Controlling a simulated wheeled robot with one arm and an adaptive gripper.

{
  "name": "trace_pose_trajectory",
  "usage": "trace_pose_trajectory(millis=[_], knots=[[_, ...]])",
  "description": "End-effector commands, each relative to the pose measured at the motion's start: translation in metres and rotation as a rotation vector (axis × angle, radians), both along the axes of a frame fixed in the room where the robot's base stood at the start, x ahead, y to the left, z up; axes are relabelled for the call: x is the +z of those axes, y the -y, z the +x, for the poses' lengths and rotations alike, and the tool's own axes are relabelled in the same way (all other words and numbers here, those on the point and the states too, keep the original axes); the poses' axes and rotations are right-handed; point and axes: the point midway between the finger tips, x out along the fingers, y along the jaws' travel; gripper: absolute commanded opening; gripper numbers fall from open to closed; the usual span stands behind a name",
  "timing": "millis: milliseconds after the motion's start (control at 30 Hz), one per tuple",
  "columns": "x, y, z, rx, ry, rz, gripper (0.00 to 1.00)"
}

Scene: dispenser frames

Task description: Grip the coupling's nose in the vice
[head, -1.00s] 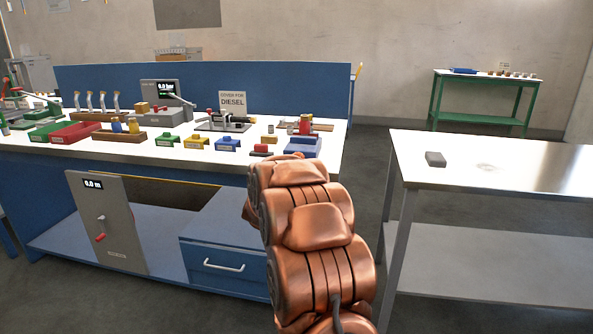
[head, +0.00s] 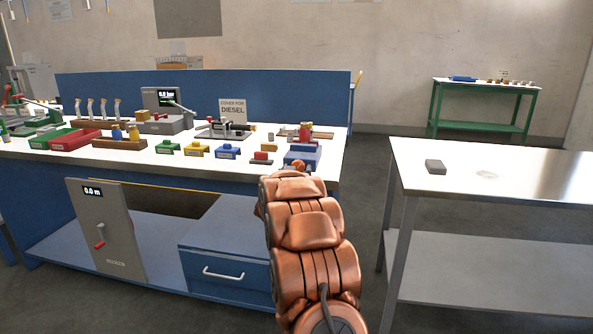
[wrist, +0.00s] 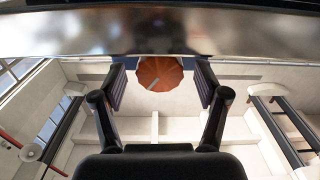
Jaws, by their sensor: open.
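My gripper (wrist: 160,74) is open in the wrist view, one dark finger on each side. A rounded orange-brown thing (wrist: 158,74) shows between the fingertips; I cannot tell what it is or how far off. In the head view my copper arm reaches toward the front right corner of the bench and hides the gripper. A small fixture (head: 222,130) with a dark plate and a dark, lying part stands on the bench in front of the diesel sign. I cannot tell whether this is the vice or the coupling. No coupling nose can be made out.
The blue-sided bench (head: 130,158) carries trays, small coloured blocks, a gauge unit (head: 165,122) and a blue block (head: 303,153) near my arm.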

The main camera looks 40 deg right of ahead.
Motion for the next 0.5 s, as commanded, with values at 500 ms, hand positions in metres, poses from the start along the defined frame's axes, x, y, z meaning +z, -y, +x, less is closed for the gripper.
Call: trace_pose_trajectory(millis=[500], knots=[[0.0003, 0.0048, 0.003, 0.0, 0.001, -0.001, 0.59]])
